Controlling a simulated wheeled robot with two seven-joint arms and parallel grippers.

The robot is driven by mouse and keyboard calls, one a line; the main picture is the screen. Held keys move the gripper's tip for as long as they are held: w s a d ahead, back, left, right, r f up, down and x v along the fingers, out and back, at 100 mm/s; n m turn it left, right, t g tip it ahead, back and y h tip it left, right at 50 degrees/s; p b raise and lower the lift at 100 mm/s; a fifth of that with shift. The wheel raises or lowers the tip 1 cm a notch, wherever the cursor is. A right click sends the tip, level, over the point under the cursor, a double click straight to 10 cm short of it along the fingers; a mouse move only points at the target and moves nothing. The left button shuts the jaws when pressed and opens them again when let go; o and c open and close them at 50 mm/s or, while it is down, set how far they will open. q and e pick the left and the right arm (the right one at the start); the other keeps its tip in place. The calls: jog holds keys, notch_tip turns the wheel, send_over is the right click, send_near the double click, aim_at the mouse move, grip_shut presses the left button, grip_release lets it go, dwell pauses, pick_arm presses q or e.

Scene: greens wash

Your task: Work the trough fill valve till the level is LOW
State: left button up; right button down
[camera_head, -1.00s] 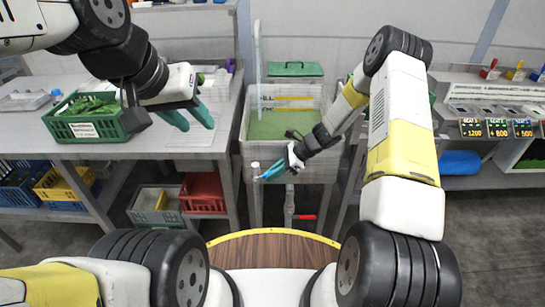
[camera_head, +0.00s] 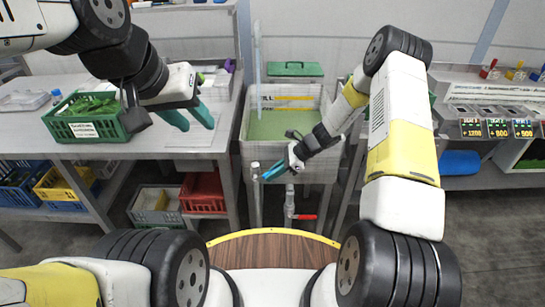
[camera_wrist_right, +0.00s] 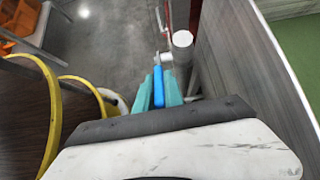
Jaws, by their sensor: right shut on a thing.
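The trough (camera_head: 247,152) is a grey tank in the middle of the head view, with green water (camera_head: 285,126) in it. Yellow level marks (camera_head: 293,98) show on its back wall above the water. The fill valve is a white pipe fitting (camera_head: 255,167) at the trough's front left; it also shows in the right wrist view (camera_wrist_right: 182,42). My right gripper (camera_head: 266,177) is shut on its blue lever (camera_wrist_right: 158,88), which sits between the teal fingers. My left gripper (camera_head: 190,122) is open and empty above the left table.
A lower valve with a red lever (camera_head: 304,217) is on the pipe under the trough. A green crate of greens (camera_head: 88,128) stands on the left table (camera_head: 150,148). A green lidded box (camera_head: 295,69) is behind the trough. A red bin (camera_head: 203,193) sits below the table.

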jog(key=shift+d, duration=0.1)
jog(key=shift+d+f+y, duration=0.35)
jog(key=shift+f+y, duration=0.25)
jog(key=shift+y, duration=0.4)
jog(key=shift+d+f+y, duration=0.15)
jog(key=shift+f+y, duration=0.6)
jog(key=shift+y, duration=0.35)
jog(key=shift+d+f+y, duration=0.1)
jog(key=shift+f+y, duration=0.6)
jog(key=shift+y, duration=0.4)
jog(key=c, duration=1.4)
grip_release()
jog(key=shift+c, duration=0.2)
jog(key=v, duration=0.7)
jog(key=shift+d, duration=0.4)
